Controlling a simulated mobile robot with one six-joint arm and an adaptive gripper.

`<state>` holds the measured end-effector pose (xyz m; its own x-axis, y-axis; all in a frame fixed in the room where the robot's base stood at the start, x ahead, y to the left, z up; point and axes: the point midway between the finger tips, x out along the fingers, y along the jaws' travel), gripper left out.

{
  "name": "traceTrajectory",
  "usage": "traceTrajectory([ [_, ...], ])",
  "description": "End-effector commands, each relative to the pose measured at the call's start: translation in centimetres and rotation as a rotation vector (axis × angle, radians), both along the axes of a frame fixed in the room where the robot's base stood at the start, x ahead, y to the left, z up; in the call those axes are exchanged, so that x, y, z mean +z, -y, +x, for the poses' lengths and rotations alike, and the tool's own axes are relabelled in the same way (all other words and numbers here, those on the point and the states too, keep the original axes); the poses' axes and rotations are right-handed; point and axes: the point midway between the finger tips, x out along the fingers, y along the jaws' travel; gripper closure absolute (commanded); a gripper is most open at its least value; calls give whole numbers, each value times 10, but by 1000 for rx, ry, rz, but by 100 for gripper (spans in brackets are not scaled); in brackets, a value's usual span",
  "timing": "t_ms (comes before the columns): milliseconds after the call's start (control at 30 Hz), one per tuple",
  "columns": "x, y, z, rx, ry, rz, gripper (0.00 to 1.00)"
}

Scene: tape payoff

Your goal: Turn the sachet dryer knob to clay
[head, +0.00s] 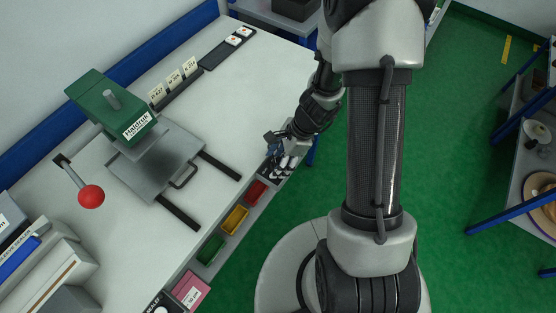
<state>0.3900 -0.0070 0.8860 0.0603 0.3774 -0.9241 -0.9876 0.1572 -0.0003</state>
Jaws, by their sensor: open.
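My gripper (275,146) is at the front edge of the white bench, right of the middle. It is open, and no object shows between its fingers. Just below it in the picture is a dark panel (281,172) with several small white parts, partly hidden by my gripper. Another dark panel with a round white knob (161,311) is cut off by the bottom edge of the picture. I cannot tell which panel is the sachet dryer. No label reading clay is legible, and the knob's setting cannot be told.
Red (257,191), yellow (235,219) and green (211,248) bins line the bench front, with a pink box (191,290) beyond. A green press (112,106) and a red-ball lever (91,197) stand on the bench.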

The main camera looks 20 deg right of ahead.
Motion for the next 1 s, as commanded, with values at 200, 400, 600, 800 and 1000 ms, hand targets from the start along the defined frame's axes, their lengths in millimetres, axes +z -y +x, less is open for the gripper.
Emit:
traceTrajectory([
  [200, 0, 0, 0, 0, 0, 0, 55],
  [400, 0, 0, 0, 0, 0, 0, 68],
  [600, 0, 0, 0, 0, 0, 0, 81],
  [800, 0, 0, 0, 1, -1, 0, 91],
  [1000, 1, 0, 0, 25, 0, 1, 91],
])
